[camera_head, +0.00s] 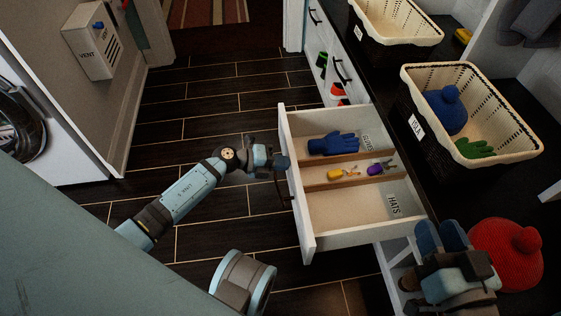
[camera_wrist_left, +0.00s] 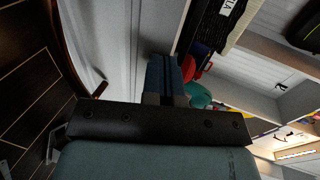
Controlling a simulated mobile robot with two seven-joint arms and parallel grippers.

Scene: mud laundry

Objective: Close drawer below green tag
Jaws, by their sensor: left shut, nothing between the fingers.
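A white drawer (camera_head: 308,205) stands pulled out from the cabinet. Inside are a blue glove (camera_head: 333,143), small yellow and purple items, and labels reading GLOVES and HATS. My left gripper (camera_head: 283,162) is shut and empty at the outer face of the drawer front, near its middle; I cannot tell whether it touches. Its closed blue fingers also show in the left wrist view (camera_wrist_left: 165,75). My right gripper (camera_head: 441,236) is at the lower right, beside a red knitted hat (camera_head: 507,254); its finger gap is unclear. A small green item (camera_head: 322,59) is on the cabinet front farther back.
A basket (camera_head: 409,73) on the dark counter holds a blue hat (camera_head: 445,108) and a green glove (camera_head: 474,148). Another basket (camera_head: 355,12) stands behind it. Orange and red items (camera_head: 336,91) are on the cabinet front. The dark floor left of the drawer is clear.

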